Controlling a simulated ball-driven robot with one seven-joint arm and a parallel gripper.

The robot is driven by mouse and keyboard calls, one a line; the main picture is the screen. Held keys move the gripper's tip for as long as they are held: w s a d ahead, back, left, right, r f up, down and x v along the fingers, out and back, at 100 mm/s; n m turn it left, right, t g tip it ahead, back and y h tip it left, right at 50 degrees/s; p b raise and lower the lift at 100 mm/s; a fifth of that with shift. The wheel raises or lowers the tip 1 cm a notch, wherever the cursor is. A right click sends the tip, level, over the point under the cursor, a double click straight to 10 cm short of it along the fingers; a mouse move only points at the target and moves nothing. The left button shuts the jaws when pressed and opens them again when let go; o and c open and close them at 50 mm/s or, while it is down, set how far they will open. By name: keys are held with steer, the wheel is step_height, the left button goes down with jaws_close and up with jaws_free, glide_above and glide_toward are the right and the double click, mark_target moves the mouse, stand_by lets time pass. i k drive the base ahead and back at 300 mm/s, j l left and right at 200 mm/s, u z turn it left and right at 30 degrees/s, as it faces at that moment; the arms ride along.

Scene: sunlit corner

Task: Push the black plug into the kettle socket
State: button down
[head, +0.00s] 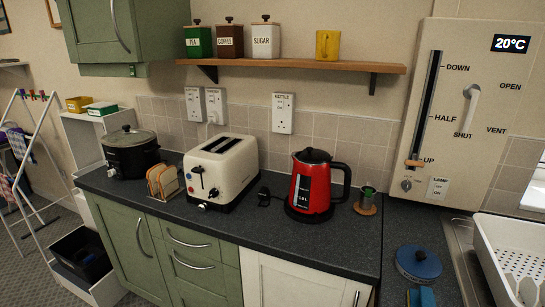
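A small black plug (264,197) lies on the dark counter, between the cream toaster and the red kettle (311,187). The kettle socket (282,114) is a white wall plate labelled KETTLE on the tiles, above and behind the plug. Nothing is plugged into its visible face. The plug's pins and its cord are too small to make out. My gripper is not in view.
The toaster (222,168) stands left of the plug, with a toast rack (162,182) and black slow cooker (130,152) further left. A wooden shelf (300,64) with canisters overhangs the socket.

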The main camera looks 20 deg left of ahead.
mark_target(264, 193)
steer(key=u, duration=1.65)
steer(key=i+l, duration=1.15)
steer(key=l, duration=0.15)
